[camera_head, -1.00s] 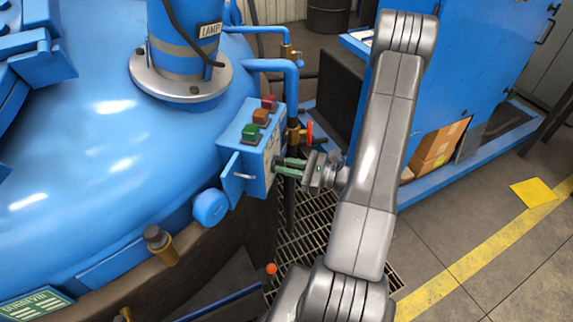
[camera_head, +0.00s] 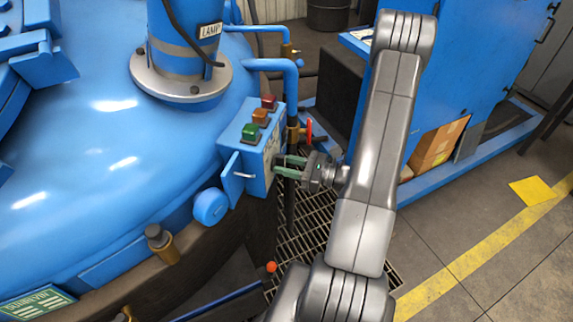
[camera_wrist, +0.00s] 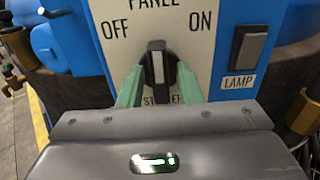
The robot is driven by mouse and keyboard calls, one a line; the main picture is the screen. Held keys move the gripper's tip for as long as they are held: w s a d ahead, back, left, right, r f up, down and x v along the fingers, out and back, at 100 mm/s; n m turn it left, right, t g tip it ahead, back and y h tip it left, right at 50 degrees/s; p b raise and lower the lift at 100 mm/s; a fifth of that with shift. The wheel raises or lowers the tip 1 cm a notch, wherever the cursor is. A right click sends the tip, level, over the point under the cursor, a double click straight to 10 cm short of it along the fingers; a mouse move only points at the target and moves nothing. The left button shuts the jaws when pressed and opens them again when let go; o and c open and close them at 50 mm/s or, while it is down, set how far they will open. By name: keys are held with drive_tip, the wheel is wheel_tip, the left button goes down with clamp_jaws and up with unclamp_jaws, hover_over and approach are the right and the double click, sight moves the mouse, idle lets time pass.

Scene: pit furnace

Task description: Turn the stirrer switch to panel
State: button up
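The stirrer switch (camera_wrist: 158,68) is a black knob with a white pointer line, on a white plate on the blue control box (camera_head: 258,188). In the wrist view its line points up toward the PANEL label (camera_wrist: 152,4), between OFF and ON. The STIRRER label below is partly hidden. My gripper (camera_wrist: 160,82) has its green fingers on either side of the knob, with narrow gaps visible. It looks open around the knob. In the head view the gripper (camera_head: 278,166) reaches the box's right face from the right; the knob is hidden there.
A lamp switch (camera_wrist: 250,48) sits right of the knob. Red, orange and green buttons (camera_head: 260,117) top the box. A pipe with a red-handled valve (camera_head: 308,131) stands close behind the gripper. The blue furnace lid (camera_head: 110,150) fills the left.

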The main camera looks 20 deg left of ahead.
drive_tip(key=shift+o, duration=0.2)
drive_tip(key=w+d+b, duration=0.1)
drive_tip(key=d+b, duration=0.1)
drive_tip(key=d, duration=1.1)
drive_tip(key=shift+w+d, duration=0.15)
drive_tip(key=shift+d, duration=0.25)
drive_tip(key=s+a+p, duration=0.1)
drive_tip(key=a+p, duration=0.1)
drive_tip(key=a, duration=1.2)
drive_tip(key=shift+s, duration=0.15)
drive_tip(key=shift+d, duration=0.1)
